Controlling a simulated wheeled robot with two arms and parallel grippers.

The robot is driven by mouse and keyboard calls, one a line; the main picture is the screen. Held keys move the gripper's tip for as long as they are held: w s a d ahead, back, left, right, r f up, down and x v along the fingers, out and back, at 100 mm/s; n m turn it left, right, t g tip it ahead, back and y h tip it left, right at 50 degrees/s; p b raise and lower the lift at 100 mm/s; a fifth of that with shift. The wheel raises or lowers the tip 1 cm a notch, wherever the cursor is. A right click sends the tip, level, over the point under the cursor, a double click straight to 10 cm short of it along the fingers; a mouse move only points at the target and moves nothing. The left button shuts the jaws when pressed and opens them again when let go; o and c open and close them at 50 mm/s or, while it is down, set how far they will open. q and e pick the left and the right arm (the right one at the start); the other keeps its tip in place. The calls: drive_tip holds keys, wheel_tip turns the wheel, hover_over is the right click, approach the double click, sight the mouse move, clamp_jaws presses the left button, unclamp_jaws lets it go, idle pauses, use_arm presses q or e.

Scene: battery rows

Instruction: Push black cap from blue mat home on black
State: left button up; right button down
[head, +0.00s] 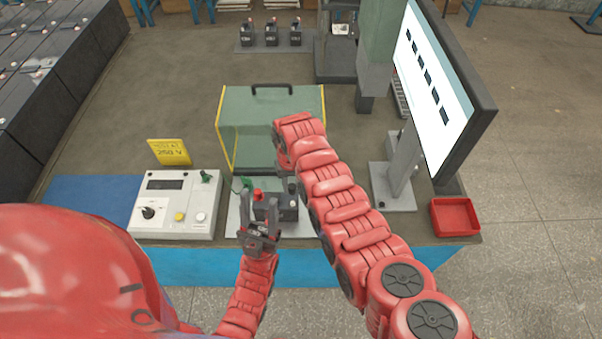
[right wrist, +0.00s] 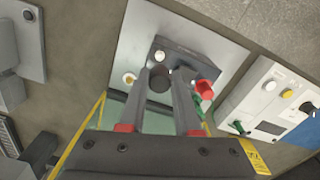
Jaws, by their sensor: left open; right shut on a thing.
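A dark battery (head: 288,208) stands on a light plate (right wrist: 143,38) at the bench's front. It carries a red cap (head: 257,195), which also shows in the right wrist view (right wrist: 205,89). My right gripper (right wrist: 161,74) is shut on a black cap (right wrist: 159,80), over or at the battery's edge. I cannot tell whether the cap touches its terminal; in the head view my right arm hides most of this. My left gripper (head: 259,207) is open in front of the battery near the red cap. The blue mat (head: 90,198) lies at the left, partly hidden; no cap shows on it.
A tester box (head: 175,205) with knobs and a yellow sign (head: 168,152) stand left of the battery. A clear yellow-edged guard (head: 240,130) is behind it. A monitor (head: 440,90) and red tray (head: 455,216) are at the right. Several small batteries (head: 271,35) stand at the back.

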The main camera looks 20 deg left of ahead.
drive_tip(key=b, duration=0.3)
hover_over(293, 203)
drive_tip(key=shift+w+a+f, duration=0.1)
drive_tip(key=shift+w+f, duration=0.05)
drive_tip(key=shift+f, duration=1)
drive_tip(key=shift+w+f, duration=0.1)
drive_tip(key=shift+f, duration=1)
drive_tip(key=shift+s, duration=0.1)
drive_tip(key=shift+f, duration=0.2)
drive_tip(key=shift+f+b, duration=0.35)
drive_tip(key=shift+b, duration=0.2)
drive_tip(key=shift+f, duration=0.15)
drive_tip(key=shift+f+b, duration=0.3)
drive_tip(key=shift+b, duration=0.2)
drive_tip(key=shift+f+b, duration=0.45)
idle(0.4)
